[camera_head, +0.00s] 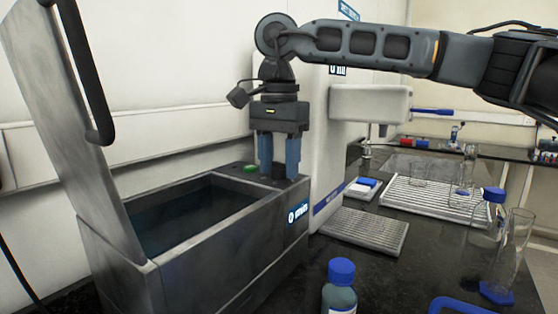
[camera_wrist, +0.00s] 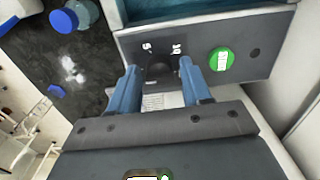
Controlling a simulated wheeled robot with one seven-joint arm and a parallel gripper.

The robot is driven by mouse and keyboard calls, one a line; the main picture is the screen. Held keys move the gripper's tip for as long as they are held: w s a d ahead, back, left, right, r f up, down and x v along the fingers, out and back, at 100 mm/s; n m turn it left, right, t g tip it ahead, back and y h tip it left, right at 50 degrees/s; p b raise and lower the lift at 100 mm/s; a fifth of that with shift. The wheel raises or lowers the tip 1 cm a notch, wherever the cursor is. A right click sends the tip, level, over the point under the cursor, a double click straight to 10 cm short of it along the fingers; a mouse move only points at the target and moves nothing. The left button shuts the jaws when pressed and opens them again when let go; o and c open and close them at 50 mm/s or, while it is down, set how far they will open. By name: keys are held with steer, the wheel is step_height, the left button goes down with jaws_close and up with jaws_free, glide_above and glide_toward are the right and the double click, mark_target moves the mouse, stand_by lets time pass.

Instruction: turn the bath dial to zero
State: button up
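The metal water bath (camera_head: 190,255) stands at the left with its lid raised and dark water inside. Its black dial (camera_head: 279,172) is on the back right of the top panel, partly hidden by my fingers. In the wrist view the dial (camera_wrist: 160,73) is a dark round knob with white number marks around it. My gripper (camera_head: 279,172) points straight down over it, with its blue fingers apart on either side. In the wrist view my gripper (camera_wrist: 159,66) shows gaps between the fingertips and the knob. A blue "0 min" label (camera_head: 298,213) is on the bath's front.
A green button (camera_head: 250,169) sits beside the dial on the panel. A white machine (camera_head: 345,140) stands close to the right. The raised lid (camera_head: 65,110) is left.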

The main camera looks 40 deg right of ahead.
steer(key=shift+o, duration=0.7)
step_height(320, 180, up, 8)
steer(key=shift+f, duration=0.1)
stand_by(0.5)
